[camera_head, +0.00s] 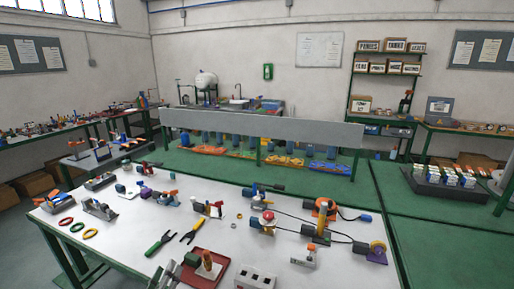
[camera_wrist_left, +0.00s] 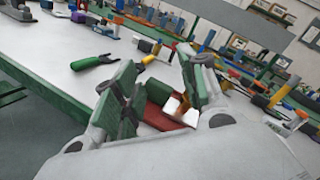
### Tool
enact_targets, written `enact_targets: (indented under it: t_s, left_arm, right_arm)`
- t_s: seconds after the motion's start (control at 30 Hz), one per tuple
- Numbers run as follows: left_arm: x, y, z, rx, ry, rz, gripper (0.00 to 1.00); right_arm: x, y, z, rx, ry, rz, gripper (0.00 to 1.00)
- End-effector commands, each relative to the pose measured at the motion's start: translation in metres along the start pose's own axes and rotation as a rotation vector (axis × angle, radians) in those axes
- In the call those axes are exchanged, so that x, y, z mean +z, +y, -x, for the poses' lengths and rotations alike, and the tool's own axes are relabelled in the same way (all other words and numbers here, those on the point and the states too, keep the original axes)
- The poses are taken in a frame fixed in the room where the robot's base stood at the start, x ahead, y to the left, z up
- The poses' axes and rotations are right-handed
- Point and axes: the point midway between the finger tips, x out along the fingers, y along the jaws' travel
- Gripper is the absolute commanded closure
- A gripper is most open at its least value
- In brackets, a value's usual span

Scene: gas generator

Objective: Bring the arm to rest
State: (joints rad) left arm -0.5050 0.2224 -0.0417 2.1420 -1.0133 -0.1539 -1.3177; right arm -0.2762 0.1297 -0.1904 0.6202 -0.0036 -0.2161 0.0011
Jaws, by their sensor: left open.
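My left gripper (camera_head: 172,270) shows at the bottom of the head view, beside a red tray (camera_head: 205,275) on the white work table. In the left wrist view the gripper's two green-padded fingers (camera_wrist_left: 160,78) stand apart with nothing clamped between them. The red tray shows beyond and between them, with a green block (camera_wrist_left: 158,92) and a white-and-brown part (camera_wrist_left: 174,104) in it. I cannot tell the exact height of the fingers above the table. My right gripper is not in view.
Green-handled pliers (camera_head: 160,243) and yellow-tipped pliers (camera_head: 193,237) lie just behind the tray. A white switch box (camera_head: 256,278) stands right of it. Cables link an orange part (camera_head: 325,208) and other parts at the right. A grey board (camera_head: 262,130) spans the far side.

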Motion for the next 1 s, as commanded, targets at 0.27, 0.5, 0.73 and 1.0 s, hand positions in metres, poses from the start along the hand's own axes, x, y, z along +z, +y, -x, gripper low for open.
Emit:
enact_targets:
  t_s: [0.27,0.5,0.73,1.0]
  left_arm:
    - [0.011,0.027,0.011,0.212,-0.060,0.436,0.58]
    - [0.004,0.048,0.029,0.401,-0.108,0.801,0.58]
    - [-0.015,0.060,0.053,0.596,-0.151,1.131,0.58]
    - [-0.046,0.062,0.089,0.847,-0.206,1.479,0.58]
  right_arm:
    - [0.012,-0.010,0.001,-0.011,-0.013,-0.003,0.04]
    - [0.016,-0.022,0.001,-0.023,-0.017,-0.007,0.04]
    - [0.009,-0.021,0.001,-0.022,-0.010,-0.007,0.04]
    - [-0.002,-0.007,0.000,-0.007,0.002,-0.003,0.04]
